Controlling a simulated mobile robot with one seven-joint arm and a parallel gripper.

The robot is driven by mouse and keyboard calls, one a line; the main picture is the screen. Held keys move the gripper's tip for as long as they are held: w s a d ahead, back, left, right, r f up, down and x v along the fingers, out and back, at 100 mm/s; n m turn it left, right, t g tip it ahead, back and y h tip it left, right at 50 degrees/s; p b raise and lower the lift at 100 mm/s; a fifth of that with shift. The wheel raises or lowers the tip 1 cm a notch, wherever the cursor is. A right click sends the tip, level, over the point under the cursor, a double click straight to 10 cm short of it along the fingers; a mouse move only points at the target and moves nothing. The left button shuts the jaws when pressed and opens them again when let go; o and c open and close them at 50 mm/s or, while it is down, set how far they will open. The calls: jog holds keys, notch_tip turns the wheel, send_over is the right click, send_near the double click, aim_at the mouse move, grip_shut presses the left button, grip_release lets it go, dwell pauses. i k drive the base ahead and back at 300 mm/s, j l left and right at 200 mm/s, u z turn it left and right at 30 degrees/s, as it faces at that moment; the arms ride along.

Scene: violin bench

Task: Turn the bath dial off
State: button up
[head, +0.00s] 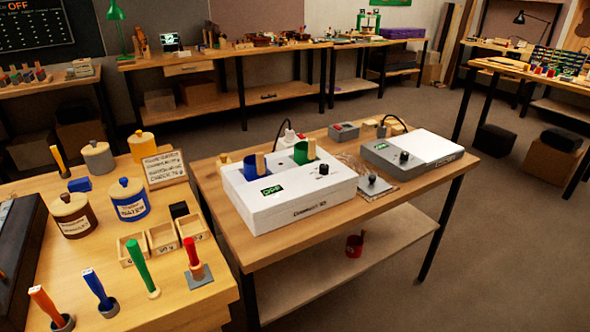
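A white box-shaped bath (290,198) stands on the middle wooden table, with a blue cup (257,167) and a green cup (304,152) set in its top. Its black dial (324,169) is on the top near the right end. A small dark display (271,190) on its front left reads OFF in green. The black lettering on its front is too small to read surely. The dial's pointer direction is too small to tell. My gripper is not in view.
A grey and white device (420,151) with another black knob (404,157) stands right of the bath. A small plate with a dark knob (373,180) lies between them. The left table (190,303) holds jars, bins and upright coloured tools. Floor (500,230) right of the middle table is clear.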

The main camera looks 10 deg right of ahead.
aim_at(323, 168)
jog(key=i+l, duration=0.15)
jog(key=l, duration=0.15)
jog(key=i+l, duration=0.2)
jog(key=l, duration=0.15)
jog(key=i+l, duration=0.15)
jog(key=l, duration=0.15)
jog(key=i+l, duration=0.2)
jog(key=l, duration=0.15)
jog(key=u, duration=0.05)
